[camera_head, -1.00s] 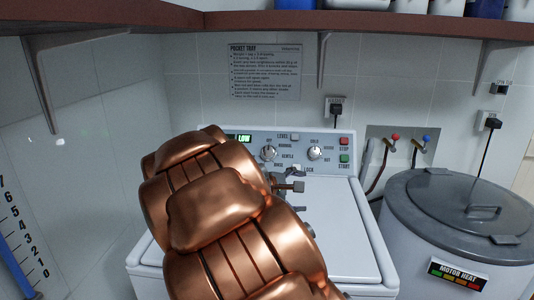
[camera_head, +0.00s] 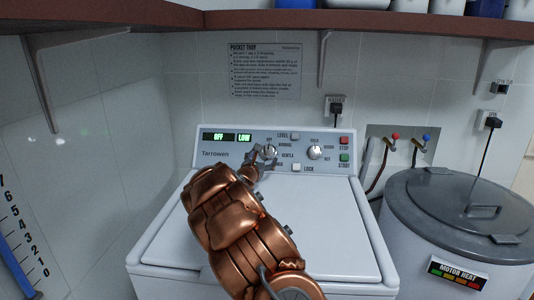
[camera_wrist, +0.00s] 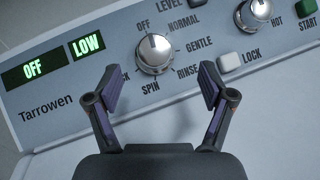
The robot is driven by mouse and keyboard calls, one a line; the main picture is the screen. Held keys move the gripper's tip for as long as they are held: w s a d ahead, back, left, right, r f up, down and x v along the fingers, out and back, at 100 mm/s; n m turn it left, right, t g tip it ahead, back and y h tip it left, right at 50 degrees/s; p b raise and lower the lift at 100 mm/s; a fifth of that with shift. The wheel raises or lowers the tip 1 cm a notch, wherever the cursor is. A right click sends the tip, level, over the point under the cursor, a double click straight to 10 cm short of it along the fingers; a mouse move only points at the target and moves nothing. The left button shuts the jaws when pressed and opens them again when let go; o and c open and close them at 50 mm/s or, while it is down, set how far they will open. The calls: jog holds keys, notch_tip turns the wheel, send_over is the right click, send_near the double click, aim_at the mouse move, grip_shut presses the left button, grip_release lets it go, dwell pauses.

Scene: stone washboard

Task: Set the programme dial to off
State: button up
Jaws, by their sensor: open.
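The programme dial (camera_wrist: 154,54) is a round silver knob on the washer's control panel, ringed by OFF, NORMAL, GENTLE, RINSE and SPIN labels. Its pale mark points up, toward the OFF label. The left green display (camera_wrist: 33,68) reads OFF and the one beside it reads LOW. In the head view the dial (camera_head: 270,151) sits just above my gripper (camera_head: 264,159). In the wrist view my gripper (camera_wrist: 160,82) is open and empty, its two fingers apart below the dial, to its left and right, and not touching it.
A second knob (camera_head: 315,152), red STOP (camera_head: 344,141) and green START (camera_head: 344,157) buttons, and a LOCK button (camera_head: 297,167) are on the panel. A grey lidded drum (camera_head: 460,205) stands right of the washer (camera_head: 320,220). A brown shelf (camera_head: 400,24) runs above.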

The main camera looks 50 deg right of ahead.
aim_at(267, 152)
jog(key=shift+w+d+f+n+t, duration=0.1)
jog(key=shift+w+f+n+t, duration=0.2)
jog(key=shift+w+f+n, duration=0.25)
jog(key=shift+w+d, duration=0.15)
jog(key=shift+p+x, duration=1.1)
jog(key=shift+x, duration=2.55)
jog(key=shift+f, duration=0.1)
jog(key=shift+c, duration=0.4)
jog(key=c, duration=1.1)
jog(key=n+b, duration=0.1)
jog(key=b, duration=0.2)
jog(key=shift+d+f+t+b, duration=0.1)
jog(key=shift+t+b, duration=0.2)
jog(key=shift+o, duration=0.2)
jog(key=shift+n+y, duration=0.25)
jog(key=shift+y, duration=0.05)
